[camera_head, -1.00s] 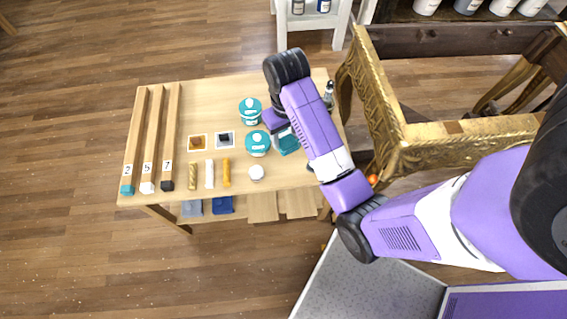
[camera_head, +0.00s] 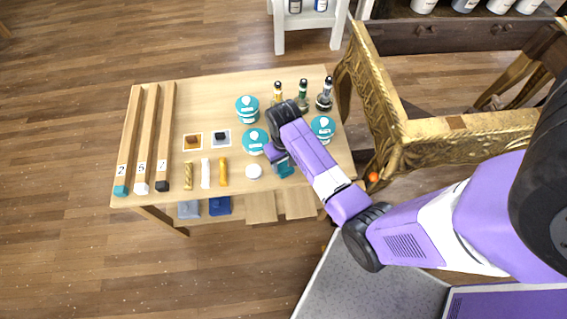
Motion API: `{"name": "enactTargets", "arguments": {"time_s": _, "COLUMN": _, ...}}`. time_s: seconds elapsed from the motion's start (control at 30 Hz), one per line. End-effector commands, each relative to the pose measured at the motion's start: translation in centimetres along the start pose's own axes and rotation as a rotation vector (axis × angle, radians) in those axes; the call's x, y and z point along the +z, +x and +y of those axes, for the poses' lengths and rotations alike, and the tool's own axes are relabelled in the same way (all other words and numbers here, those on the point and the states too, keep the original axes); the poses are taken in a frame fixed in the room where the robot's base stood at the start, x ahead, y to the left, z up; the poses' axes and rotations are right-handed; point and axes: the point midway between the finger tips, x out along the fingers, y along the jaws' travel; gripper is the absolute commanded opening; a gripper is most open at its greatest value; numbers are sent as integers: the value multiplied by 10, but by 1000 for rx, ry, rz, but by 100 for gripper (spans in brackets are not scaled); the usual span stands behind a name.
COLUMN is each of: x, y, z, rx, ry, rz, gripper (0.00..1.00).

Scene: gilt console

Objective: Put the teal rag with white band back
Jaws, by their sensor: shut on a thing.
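The teal rag (camera_head: 286,169) is a small teal patch just below my gripper (camera_head: 277,158), over the front right part of the table. My gripper is shut on it. The wrist and the purple arm cover part of the rag, and I cannot make out its white band. I cannot tell whether the rag touches the tabletop. On the shelf under the table's front edge lie a grey-blue folded cloth (camera_head: 189,209) and a dark blue folded cloth (camera_head: 220,206).
Teal-lidded tins (camera_head: 247,107) and bottles (camera_head: 303,95) stand near my arm on the table (camera_head: 215,90). A white round thing (camera_head: 254,171) is just left of the rag. Numbered wooden strips (camera_head: 128,145) lie at left. The gilt console (camera_head: 375,90) stands close on the right.

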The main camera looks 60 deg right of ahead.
Motion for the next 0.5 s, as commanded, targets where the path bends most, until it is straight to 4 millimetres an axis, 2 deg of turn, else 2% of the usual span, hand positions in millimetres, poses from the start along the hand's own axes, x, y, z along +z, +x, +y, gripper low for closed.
{"name": "enactTargets", "arguments": {"time_s": 0.1, "x": 0, "y": 9, "z": 0, "rx": 0, "ry": 0, "rz": 0, "gripper": 18}}
{"name": "enactTargets", "arguments": {"time_s": 0.3, "x": 0, "y": 10, "z": 0, "rx": 0, "ry": 0, "rz": 1, "gripper": 18}}
{"name": "enactTargets", "arguments": {"time_s": 0.33, "x": 0, "y": 10, "z": 0, "rx": 0, "ry": 0, "rz": 1, "gripper": 56}}
{"name": "enactTargets", "arguments": {"time_s": 0.4, "x": 0, "y": 10, "z": 0, "rx": 0, "ry": 0, "rz": 1, "gripper": 70}}
{"name": "enactTargets", "arguments": {"time_s": 0.5, "x": 0, "y": 10, "z": 0, "rx": 0, "ry": 0, "rz": 1, "gripper": 72}}
